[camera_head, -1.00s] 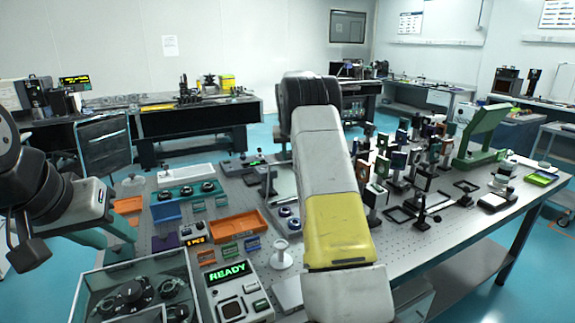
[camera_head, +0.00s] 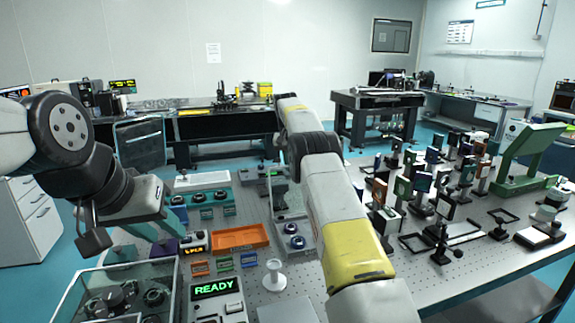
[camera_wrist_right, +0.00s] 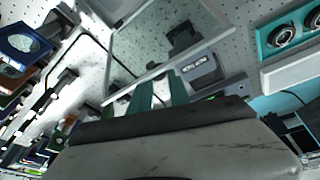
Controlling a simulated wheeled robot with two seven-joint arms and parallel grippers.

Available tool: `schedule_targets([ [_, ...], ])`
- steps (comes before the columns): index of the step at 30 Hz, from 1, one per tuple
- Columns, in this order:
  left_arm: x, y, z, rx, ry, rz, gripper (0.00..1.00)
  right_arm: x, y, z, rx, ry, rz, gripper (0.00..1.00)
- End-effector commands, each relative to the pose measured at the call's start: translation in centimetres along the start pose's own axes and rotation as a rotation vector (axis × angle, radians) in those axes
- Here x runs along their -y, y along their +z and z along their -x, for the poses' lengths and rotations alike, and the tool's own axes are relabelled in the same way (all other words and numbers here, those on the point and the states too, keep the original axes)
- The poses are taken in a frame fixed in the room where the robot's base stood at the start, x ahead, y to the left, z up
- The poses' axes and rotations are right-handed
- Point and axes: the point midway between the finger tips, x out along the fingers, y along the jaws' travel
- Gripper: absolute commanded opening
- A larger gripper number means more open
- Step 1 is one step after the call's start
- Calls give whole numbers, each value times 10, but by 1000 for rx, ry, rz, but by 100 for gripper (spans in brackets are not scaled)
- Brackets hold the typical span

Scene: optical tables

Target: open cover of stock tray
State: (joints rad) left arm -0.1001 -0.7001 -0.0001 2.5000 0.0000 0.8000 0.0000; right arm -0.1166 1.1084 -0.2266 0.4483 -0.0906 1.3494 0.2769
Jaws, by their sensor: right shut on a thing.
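The stock tray (camera_head: 293,243) sits mid-table in the head view, with round blue-and-white pieces showing in it. Its clear, thin-framed cover (camera_head: 279,189) appears raised and tilted at the tray, partly hidden by my right arm. In the right wrist view the framed clear cover (camera_wrist_right: 172,40) fills the upper middle. My right gripper (camera_wrist_right: 157,92) has its teal fingers shut at the cover's near edge; the arm hides this gripper in the head view. My left gripper (camera_head: 145,238) hangs at the left above the glass-sided box, with no cover contact; its finger gap is unclear.
A glass-sided box (camera_head: 118,298) with dark round parts stands front left. An orange tray (camera_head: 238,238), a READY display unit (camera_head: 215,290) and a white stand (camera_head: 274,275) crowd the area left of my right arm. Several mounted optics (camera_head: 420,185) stand to the right.

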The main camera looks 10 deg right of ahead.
Motion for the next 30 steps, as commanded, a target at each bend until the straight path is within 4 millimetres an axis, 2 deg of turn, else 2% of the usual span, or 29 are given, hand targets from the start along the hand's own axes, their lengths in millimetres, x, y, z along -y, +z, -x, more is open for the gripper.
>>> schedule_targets([
  [1, 0, 0, 0, 0, 0, 0, 36, 16, 6, -13, 13, -22, 10, 0],
  [10, 0, 0, 0, 0, 0, 0, 36, 16, 6, -13, 13, -22, 11, 0],
  [11, 0, 0, 0, 0, 0, 0, 36, 16, 6, -13, 13, -22, 11, 24],
  [14, 0, 0, 0, 0, 0, 0, 36, 15, 6, -14, 15, -22, 10, 44],
  [15, 0, 0, 0, 1, 0, 0, 36, 14, 7, -14, 16, -21, 10, 46],
  [30, 0, 0, 0, 0, 0, 0, 36, 9, 4, -10, 10, -14, 5, 46],
])
